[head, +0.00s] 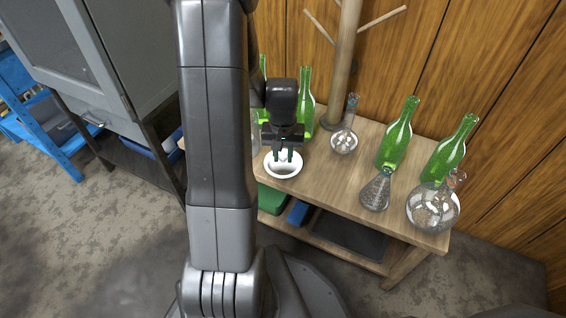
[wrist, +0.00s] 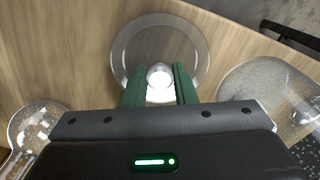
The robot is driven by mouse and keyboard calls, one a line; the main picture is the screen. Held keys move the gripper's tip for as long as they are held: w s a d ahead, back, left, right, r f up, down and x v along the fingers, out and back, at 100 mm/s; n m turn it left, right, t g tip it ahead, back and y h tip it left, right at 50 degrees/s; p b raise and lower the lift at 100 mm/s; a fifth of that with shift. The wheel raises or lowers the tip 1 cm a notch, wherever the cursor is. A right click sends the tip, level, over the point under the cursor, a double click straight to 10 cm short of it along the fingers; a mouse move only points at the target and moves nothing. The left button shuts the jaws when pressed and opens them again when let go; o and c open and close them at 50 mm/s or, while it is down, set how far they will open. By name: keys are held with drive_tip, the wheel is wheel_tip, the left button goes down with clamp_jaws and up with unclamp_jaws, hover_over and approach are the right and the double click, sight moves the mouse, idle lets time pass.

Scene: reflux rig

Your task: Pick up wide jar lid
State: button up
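The wide jar lid (wrist: 201,55) is a round, see-through disc with a pale knob in its middle. It lies at the middle top of the wrist view. In the head view it shows as a white-rimmed round (head: 283,174) on the wooden table, below my gripper (head: 284,155). In the wrist view the two green fingers of my gripper (wrist: 160,83) stand on either side of the knob. I cannot tell whether the lid touches the table.
The wooden table (head: 340,182) holds green bottles (head: 396,140) and (head: 450,150), a round-bottom flask (head: 433,208), a conical flask (head: 376,191) and a small flask (head: 344,142). More green bottles (head: 306,100) stand behind my gripper. A wooden post (head: 343,60) rises at the back.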

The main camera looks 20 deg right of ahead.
sight(283, 155)
drive_tip(key=c, duration=0.4)
drive_tip(key=shift+r, duration=0.15)
wheel_tip(283, 155, up, 10)
drive_tip(key=p, duration=0.4)
drive_tip(key=shift+p, duration=0.3)
wheel_tip(283, 155, up, 4)
drive_tip(key=p, duration=0.3)
drive_tip(key=shift+p, duration=0.35)
